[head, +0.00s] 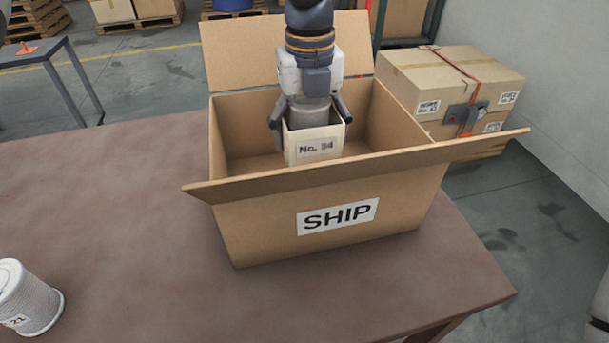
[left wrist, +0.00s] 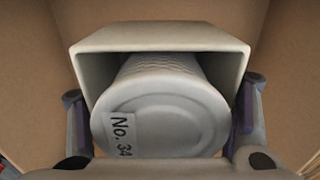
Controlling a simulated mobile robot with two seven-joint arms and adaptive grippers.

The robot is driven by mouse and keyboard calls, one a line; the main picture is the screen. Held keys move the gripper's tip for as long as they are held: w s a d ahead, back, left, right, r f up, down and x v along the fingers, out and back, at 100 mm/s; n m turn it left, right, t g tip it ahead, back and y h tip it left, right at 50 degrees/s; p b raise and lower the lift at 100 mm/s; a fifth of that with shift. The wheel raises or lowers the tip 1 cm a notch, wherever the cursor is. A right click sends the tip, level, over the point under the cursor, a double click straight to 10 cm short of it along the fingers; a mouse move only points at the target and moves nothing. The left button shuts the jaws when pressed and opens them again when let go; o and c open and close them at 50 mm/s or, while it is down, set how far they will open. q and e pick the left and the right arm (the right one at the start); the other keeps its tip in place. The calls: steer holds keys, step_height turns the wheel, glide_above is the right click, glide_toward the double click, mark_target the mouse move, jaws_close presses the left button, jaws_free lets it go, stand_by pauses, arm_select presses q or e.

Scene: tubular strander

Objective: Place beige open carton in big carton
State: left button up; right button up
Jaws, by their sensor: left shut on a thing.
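The beige open carton (head: 316,151), labelled "No. 34", is inside the big carton's opening in the head view. The big carton (head: 270,225), labelled "SHIP", stands open on the table with its flaps spread. My left gripper (head: 311,125) points down into it, its fingers on either side of the beige carton, shut on it. In the left wrist view the beige carton (left wrist: 160,38) holds a white spool (left wrist: 160,118) also labelled "No. 34". Whether the beige carton touches the big carton's floor is hidden by the front flap. My right gripper is not in view.
Another white spool (head: 28,297) labelled "21" stands at the table's left front. The brown table (head: 110,220) is otherwise clear to the left. Strapped boxes (head: 455,85) stand behind right. A grey-framed table (head: 65,75) is at the back left.

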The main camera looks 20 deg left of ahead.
mark_target(309, 104)
arm_select(q)
step_height(309, 104, down, 7)
steer(key=shift+r, duration=0.15)
steer(key=o, duration=1.3)
steer(key=shift+c, duration=0.2)
step_height(309, 104, up, 12)
